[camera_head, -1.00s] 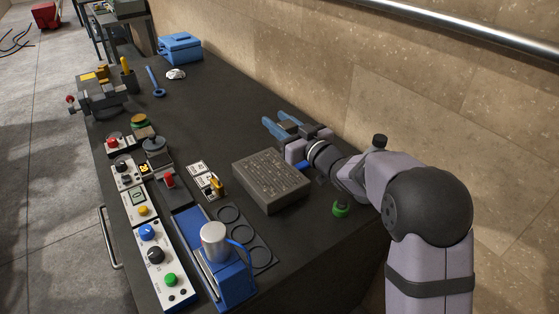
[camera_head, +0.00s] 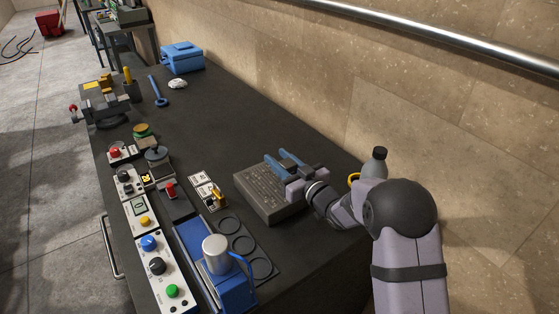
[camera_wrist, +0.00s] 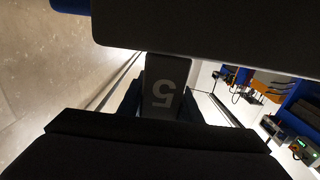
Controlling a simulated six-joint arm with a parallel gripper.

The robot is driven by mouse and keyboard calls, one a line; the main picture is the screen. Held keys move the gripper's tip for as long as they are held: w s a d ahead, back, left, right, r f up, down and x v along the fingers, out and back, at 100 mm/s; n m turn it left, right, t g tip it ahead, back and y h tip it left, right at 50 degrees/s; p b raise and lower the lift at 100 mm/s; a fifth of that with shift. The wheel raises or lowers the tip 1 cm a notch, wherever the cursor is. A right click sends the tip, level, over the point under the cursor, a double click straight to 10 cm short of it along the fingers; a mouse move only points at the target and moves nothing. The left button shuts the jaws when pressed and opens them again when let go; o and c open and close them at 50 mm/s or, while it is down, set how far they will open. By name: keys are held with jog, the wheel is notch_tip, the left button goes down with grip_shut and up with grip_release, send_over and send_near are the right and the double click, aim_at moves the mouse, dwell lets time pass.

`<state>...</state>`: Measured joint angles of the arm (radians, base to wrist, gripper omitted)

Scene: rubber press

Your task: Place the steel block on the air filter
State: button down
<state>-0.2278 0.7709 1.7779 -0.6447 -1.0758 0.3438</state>
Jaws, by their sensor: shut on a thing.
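The steel block (camera_wrist: 165,95), dark grey and marked with a 5, is held in my gripper in the wrist view. In the head view, my gripper (camera_head: 284,162) has its blue fingers shut on the block, over the far right part of a grey rectangular slab (camera_head: 257,196) with a rough, patterned top. This slab appears to be the air filter. I cannot tell whether the held block touches it. My gripper and wrist hide part of the slab's right side.
A blue press with a metal cylinder (camera_head: 216,254) stands in front, beside a dark plate with round recesses (camera_head: 262,268). Control panels (camera_head: 157,256) line the left edge. A blue toolbox (camera_head: 182,57) is at the back. The table's middle is clear.

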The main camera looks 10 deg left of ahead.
jog(key=shift+f, duration=0.1)
jog(key=shift+f, duration=0.15)
jog(key=c, duration=1.3)
grip_release()
jog(key=shift+f, duration=0.2)
jog(key=shift+s+r, duration=0.1)
jog(key=shift+r, duration=0.1)
jog(key=shift+s+d+f, duration=0.1)
jog(key=shift+s+d, duration=0.1)
jog(key=shift+d, duration=0.1)
jog(key=b+v, duration=0.2)
jog(key=v, duration=0.9)
jog(key=shift+s+d+b, duration=0.1)
jog(key=shift+b, duration=0.3)
